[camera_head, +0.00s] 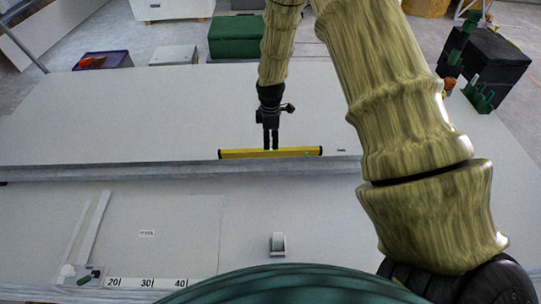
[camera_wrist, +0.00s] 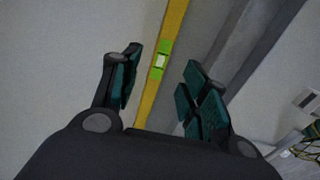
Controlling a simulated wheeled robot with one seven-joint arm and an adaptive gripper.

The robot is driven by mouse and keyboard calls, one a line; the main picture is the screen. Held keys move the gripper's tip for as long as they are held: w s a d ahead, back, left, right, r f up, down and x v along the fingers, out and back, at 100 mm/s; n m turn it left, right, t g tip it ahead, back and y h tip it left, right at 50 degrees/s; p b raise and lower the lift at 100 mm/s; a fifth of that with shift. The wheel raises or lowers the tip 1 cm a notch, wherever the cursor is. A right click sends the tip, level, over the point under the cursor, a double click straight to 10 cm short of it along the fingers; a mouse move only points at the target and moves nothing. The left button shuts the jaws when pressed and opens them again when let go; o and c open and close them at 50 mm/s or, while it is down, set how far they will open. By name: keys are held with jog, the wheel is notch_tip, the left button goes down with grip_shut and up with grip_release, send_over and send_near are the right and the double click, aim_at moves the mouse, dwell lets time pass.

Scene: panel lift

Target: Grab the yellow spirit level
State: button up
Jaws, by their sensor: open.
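The yellow spirit level (camera_head: 300,152) lies along the far side of a grey metal rail on the large pale panel in the head view. It has dark ends and a green bubble window at its middle. In the wrist view the level (camera_wrist: 174,25) runs between the two fingers, with its green window just beyond them. My gripper (camera_head: 270,147) points down at the middle of the level. In the wrist view my gripper (camera_wrist: 160,85) is open, one finger to each side of the level. I cannot tell whether the fingers touch it.
The grey rail (camera_head: 120,171) crosses the panel (camera_head: 60,125) just in front of the level. A white roll-like item (camera_head: 278,243) and a numbered scale strip (camera_head: 147,283) lie nearer. A green box (camera_head: 236,37) and a dark crate (camera_head: 484,66) stand beyond the panel.

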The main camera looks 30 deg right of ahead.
aim_at(271, 149)
jog(key=shift+f+b, duration=1.35)
jog(key=shift+f, duration=2.55)
grip_shut()
